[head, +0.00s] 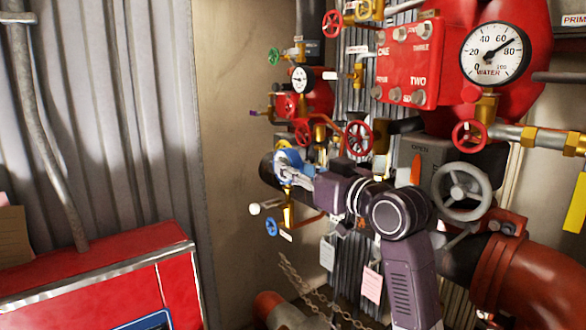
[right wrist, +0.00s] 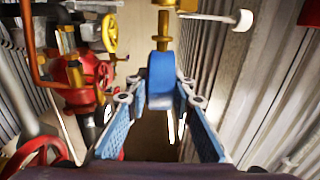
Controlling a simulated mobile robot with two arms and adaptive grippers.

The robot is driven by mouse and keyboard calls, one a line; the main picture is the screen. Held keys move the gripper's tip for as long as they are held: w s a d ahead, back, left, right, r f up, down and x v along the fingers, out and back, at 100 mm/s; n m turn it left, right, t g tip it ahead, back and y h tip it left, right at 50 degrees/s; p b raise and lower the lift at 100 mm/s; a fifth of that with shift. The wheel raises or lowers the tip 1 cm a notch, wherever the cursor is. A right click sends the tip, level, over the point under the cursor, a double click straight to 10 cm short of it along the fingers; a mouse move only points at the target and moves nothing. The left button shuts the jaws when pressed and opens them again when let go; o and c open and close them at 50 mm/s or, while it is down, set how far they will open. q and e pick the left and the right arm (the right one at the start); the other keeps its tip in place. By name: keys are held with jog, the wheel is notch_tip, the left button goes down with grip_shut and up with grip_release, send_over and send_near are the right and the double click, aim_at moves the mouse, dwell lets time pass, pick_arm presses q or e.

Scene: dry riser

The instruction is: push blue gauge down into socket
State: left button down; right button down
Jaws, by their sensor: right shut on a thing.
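The blue gauge (right wrist: 162,80) is between the two fingers of my right gripper (right wrist: 160,100), which is shut on its sides. Its blue rim also shows in the head view (head: 288,157), partly covered by my right gripper (head: 293,172). A brass stem or fitting (right wrist: 163,32) lines up with the gauge in the right wrist view. In the head view, a brass fitting (head: 289,212) stands below the gripper. I cannot tell where the stem ends and the socket begins, or how deep it sits. My left gripper is out of view.
A grey handwheel (head: 461,191), a red wheel (head: 359,137) and a dial gauge (head: 495,53) crowd the right. A white-ended lever (head: 254,208) and a blue wheel (head: 271,227) are close to the gripper. A red cabinet (head: 100,275) stands lower left. Open space lies before the beige wall.

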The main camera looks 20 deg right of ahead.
jog(key=shift+f+b, duration=0.85)
jog(key=shift+f, duration=0.85)
dwell(1.7)
jog(key=c, duration=1.6)
grip_release()
